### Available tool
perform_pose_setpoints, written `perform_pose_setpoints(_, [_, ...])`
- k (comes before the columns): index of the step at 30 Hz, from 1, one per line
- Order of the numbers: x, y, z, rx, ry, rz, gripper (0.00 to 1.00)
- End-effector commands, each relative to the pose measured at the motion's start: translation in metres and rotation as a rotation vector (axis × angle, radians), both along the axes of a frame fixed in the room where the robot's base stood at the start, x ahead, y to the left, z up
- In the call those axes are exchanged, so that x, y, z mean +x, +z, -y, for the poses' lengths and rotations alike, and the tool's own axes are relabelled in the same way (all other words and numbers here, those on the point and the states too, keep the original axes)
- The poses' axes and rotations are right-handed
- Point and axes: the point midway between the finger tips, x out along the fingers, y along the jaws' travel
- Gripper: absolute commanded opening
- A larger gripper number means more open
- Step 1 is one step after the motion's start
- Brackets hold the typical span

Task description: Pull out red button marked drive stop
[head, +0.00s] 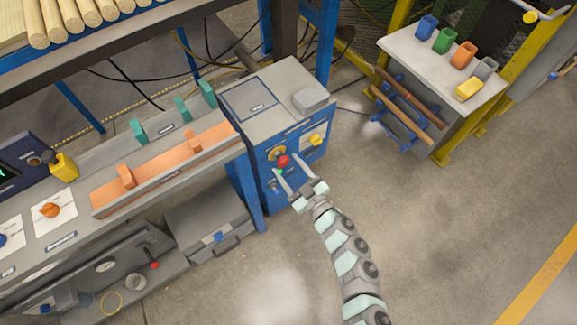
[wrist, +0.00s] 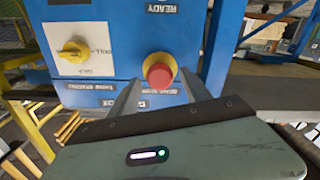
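The red button (head: 284,161) is a round mushroom head on a yellow ring, on the front of a blue cabinet (head: 265,182). In the wrist view the red button (wrist: 159,73) faces me at the centre, and the lettering below it is upside down and partly hidden. My gripper (head: 288,168) reaches the panel from the front, its two fingers spread apart. In the wrist view my gripper (wrist: 160,82) has one finger on each side of the button. I see no clear contact between fingers and button.
A yellow knob (wrist: 75,51) on a white plate sits beside the button on the same panel. A grey block (head: 311,97) lies on the cabinet top. A bench with an orange trough (head: 165,168) stands left.

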Motion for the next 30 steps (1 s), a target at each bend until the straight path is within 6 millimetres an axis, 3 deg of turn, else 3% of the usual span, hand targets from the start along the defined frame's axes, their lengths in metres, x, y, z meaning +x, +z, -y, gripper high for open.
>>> perform_pose_setpoints(11, [-0.006,0.000,0.005,-0.001,-0.001,-0.001,0.59])
perform_pose_setpoints(24, [-0.075,0.001,0.048,-0.002,-0.002,-0.004,0.59])
perform_pose_setpoints(30, [-0.090,0.000,0.057,0.000,-0.001,-0.002,0.59])
